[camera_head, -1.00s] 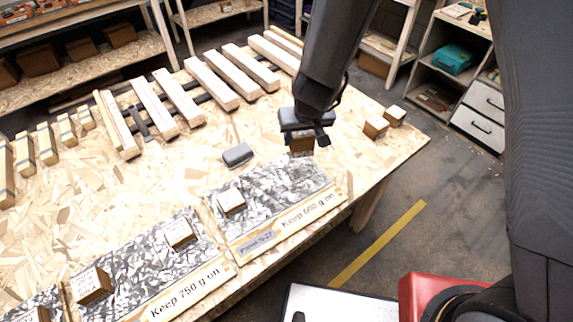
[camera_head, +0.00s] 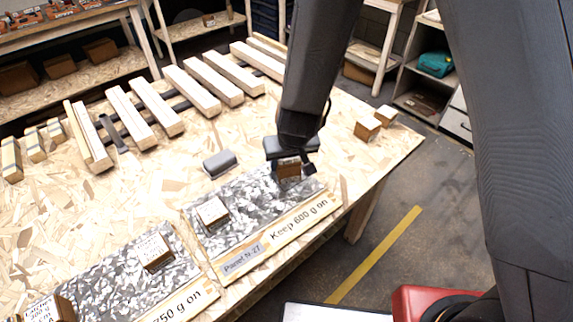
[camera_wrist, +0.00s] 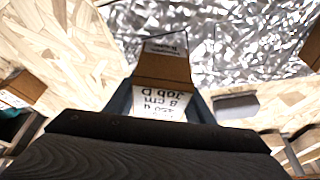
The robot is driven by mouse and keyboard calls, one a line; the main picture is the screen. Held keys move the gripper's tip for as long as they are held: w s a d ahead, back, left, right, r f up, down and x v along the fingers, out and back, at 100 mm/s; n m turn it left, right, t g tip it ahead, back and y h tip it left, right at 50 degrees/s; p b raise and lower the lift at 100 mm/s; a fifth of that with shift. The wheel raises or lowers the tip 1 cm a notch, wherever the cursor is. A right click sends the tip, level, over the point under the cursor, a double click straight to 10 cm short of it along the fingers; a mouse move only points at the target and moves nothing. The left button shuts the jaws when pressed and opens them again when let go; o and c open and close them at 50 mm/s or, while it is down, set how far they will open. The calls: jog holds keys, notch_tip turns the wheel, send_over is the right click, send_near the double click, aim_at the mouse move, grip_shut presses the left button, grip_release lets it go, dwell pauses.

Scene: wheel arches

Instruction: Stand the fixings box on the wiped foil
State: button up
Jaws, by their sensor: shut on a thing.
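My gripper (camera_head: 290,160) is shut on a brown cardboard box (camera_head: 289,170) with a white label. In the wrist view the held box (camera_wrist: 165,68) sits between the fingers, its printed label partly hidden by the gripper. The box shows over the right end of the shiny foil (camera_head: 245,185) marked "Panel N-27" and "Keep 600 g on". I cannot tell whether it touches the foil. Another labelled box (camera_head: 212,213) stands on the left part of this foil. The foil (camera_wrist: 250,40) also shows in the wrist view.
A second foil panel (camera_head: 110,275), marked 750 g, lies to the left with boxes on it. A grey block (camera_head: 220,163) lies behind the near foil. Two small boxes (camera_head: 368,129) stand at the table's right corner. Wooden battens (camera_head: 190,90) lie at the back.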

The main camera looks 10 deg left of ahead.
dwell(0.3)
jog(key=o, duration=1.4)
jog(key=shift+f, duration=0.15)
jog(key=p+v, duration=0.7)
jog(key=v, duration=0.5)
jog(key=shift+s, duration=0.1)
jog(key=shift+r, duration=0.25)
jog(key=s+d+r+m, duration=0.1)
jog(key=s+d+r, duration=0.1)
jog(key=d, duration=0.6)
jog(key=s+d+r+m+g+h, duration=0.1)
jog(key=s+d+r+m, duration=0.1)
jog(key=d+r, duration=0.3)
jog(key=s+d+r+m, duration=0.1)
jog(key=s+d+r, duration=0.2)
jog(key=d, duration=1)
jog(key=shift+r+m+g+h, duration=0.3)
jog(key=shift+r+g+h, duration=0.1)
jog(key=shift+r, duration=0.05)
